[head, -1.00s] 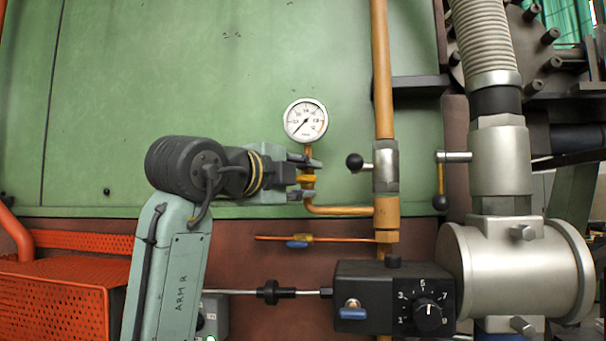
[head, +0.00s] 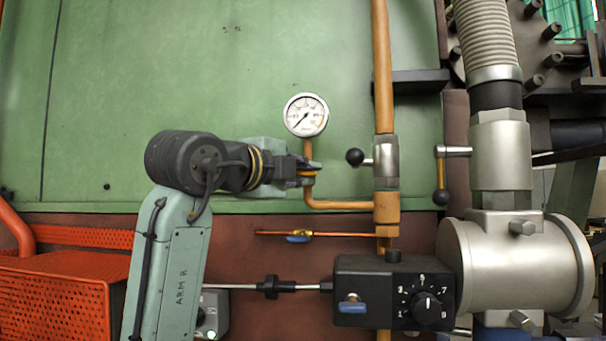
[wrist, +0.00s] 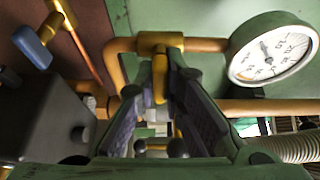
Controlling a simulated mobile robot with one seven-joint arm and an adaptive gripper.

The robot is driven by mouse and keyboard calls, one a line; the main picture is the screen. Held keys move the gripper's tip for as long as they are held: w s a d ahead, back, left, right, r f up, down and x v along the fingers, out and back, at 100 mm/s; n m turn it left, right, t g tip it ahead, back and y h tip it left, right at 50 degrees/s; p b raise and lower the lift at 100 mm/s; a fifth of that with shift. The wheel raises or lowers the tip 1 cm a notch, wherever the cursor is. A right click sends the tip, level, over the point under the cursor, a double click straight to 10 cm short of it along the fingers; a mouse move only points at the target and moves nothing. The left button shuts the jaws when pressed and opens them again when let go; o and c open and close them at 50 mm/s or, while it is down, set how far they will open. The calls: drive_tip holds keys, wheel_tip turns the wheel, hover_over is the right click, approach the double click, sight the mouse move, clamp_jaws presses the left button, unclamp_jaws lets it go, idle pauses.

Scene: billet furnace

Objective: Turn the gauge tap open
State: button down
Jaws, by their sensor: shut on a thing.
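The gauge tap (wrist: 160,42) is a brass body on the copper pipe below the round white gauge (head: 306,115). Its yellow lever (wrist: 160,86) points out toward the wrist camera, between my fingers. My gripper (head: 313,173) comes from the left at the tap and is shut on the lever; its fingers hide most of the tap in the head view. In the wrist view my gripper (wrist: 158,70) has a finger on each side of the lever. The gauge also shows in the wrist view (wrist: 272,48); in the head view its needle points to the lower left.
A black-knobbed lever valve (head: 386,163) stands right of the tap on the vertical copper pipe. Below are a small blue-handled tap (head: 298,238) and a black box with a numbered dial (head: 395,292). The green panel (head: 150,80) above my arm is clear.

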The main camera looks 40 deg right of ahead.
drive_tip(key=shift+f+n, duration=0.1)
drive_tip(key=shift+n, duration=0.3)
drive_tip(key=n+t+h+b, duration=0.1)
drive_tip(key=n+b, duration=0.1)
drive_tip(key=n, duration=0.2)
drive_tip(key=shift+f, duration=0.1)
drive_tip(key=n+t+b, duration=0.1)
drive_tip(key=n, duration=0.1)
drive_tip(key=n+t+h+b, duration=0.1)
drive_tip(key=n, duration=0.2)
drive_tip(key=n+t, duration=0.1)
drive_tip(key=n, duration=0.2)
drive_tip(key=n+t+b, duration=0.1)
drive_tip(key=n+t, duration=0.1)
drive_tip(key=n, duration=0.1)
drive_tip(key=shift+s+d, duration=0.1)
drive_tip(key=n+t+y, duration=0.1)
drive_tip(key=n, duration=0.2)
drive_tip(key=n+t+y+b, duration=0.1)
drive_tip(key=n, duration=0.2)
drive_tip(key=shift+t, duration=0.4)
drive_tip(key=shift+n, duration=0.5)
drive_tip(key=c, duration=1.7)
unclamp_jaws()
drive_tip(key=shift+r, duration=0.2)
